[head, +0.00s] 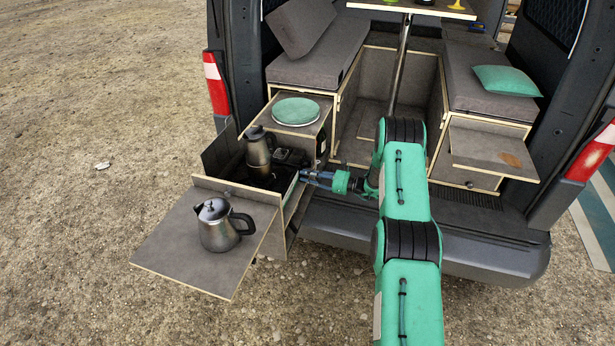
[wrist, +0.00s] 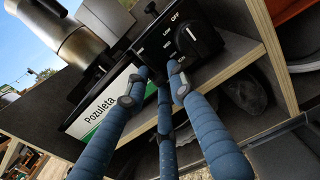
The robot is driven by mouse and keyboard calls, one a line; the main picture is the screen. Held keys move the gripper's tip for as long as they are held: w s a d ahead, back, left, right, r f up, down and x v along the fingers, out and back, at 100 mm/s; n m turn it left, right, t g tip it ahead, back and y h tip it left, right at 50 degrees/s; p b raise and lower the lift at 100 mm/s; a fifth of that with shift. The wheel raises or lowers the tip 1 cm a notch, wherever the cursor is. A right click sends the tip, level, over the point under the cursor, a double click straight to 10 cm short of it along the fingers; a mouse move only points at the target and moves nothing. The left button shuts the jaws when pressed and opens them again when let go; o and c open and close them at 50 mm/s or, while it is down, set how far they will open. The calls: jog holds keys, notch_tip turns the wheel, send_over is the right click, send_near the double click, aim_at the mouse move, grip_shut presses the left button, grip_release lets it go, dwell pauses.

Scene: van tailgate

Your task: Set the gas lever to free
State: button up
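A black stove (head: 290,158) stands in the pulled-out drawer at the left of the van. Its black front panel shows in the wrist view, with a round knob (wrist: 196,36) and white lettering that includes OFF and LOW. A white and green label reading Pozuleta (wrist: 100,105) is left of the panel. I cannot make out the gas lever; my fingers cover the panel's lower left part. My gripper (wrist: 160,72) has its blue fingertips close together in front of the panel, left of and below the knob. In the head view my gripper (head: 306,176) reaches the drawer's right side. Contact is unclear.
A metal pot (head: 259,150) stands at the stove, and a kettle (head: 219,226) stands on the fold-out board (head: 170,250). A wooden edge (wrist: 235,62) runs below the stove panel. A round green lid or plate (head: 296,111) lies on the cabinet behind.

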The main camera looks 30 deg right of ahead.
aim_at(300, 168)
jog(key=shift+c, duration=0.5)
grip_shut()
jog(key=shift+r, duration=0.1)
jog(key=shift+r+p, duration=0.5)
jog(key=shift+r, duration=1.05)
jog(key=shift+o, duration=0.5)
grip_release()
jog(key=shift+r, duration=0.1)
jog(key=shift+d, duration=0.15)
